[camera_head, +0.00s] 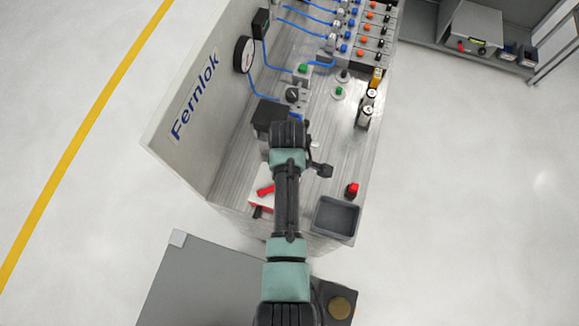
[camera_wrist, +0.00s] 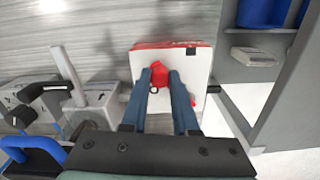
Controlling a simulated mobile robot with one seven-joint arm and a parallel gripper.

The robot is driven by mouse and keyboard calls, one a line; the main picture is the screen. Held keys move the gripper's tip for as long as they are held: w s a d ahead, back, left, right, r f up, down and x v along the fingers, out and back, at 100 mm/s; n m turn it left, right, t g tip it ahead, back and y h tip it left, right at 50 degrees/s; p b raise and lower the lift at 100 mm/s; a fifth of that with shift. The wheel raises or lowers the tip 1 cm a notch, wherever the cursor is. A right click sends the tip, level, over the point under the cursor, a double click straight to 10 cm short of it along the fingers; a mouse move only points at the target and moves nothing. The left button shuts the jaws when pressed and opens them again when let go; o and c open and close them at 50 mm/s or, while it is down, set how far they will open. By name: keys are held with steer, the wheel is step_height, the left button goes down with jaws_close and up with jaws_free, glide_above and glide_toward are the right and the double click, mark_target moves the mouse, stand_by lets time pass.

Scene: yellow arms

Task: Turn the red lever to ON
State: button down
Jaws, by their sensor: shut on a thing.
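The red lever (camera_wrist: 161,74) sits on a white switch box (camera_wrist: 197,65) with a red edge in the wrist view. The two bluish fingers of my gripper (camera_wrist: 164,82) are on either side of the lever, shut on it. In the head view the red lever (camera_head: 265,190) points up and to the right on its white box (camera_head: 258,202), at the near left end of the bench. My arm covers part of that box there, and the fingertips are hidden. Any ON or OFF marking is too small to read.
A grey bin (camera_head: 336,217) and a red button (camera_head: 352,189) stand right of my arm. Valves, blue hoses and a gauge (camera_head: 244,54) fill the far bench. In the wrist view a grey fitting with a handle (camera_wrist: 75,95) is close on the left.

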steer(key=w+n, duration=0.2)
steer(key=shift+a+n, duration=0.4)
steer(key=n, duration=0.1)
steer(key=w+a+n, duration=0.1)
steer(key=shift+n+b, duration=0.4)
steer(key=a+n, duration=0.1)
steer(key=w+n, duration=0.1)
steer(key=n, duration=0.1)
steer(key=shift+w+a, duration=0.1)
steer(key=shift+a, duration=0.25)
steer(key=shift+w+a+n, duration=0.25)
steer(key=shift+a+n, duration=0.35)
steer(key=shift+n, duration=0.4)
steer(key=c, duration=0.7)
jaws_free()
steer(key=shift+a+b, duration=0.1)
steer(key=shift+b, duration=0.2)
step_height(320, 180, up, 13)
steer(key=shift+b, duration=0.85)
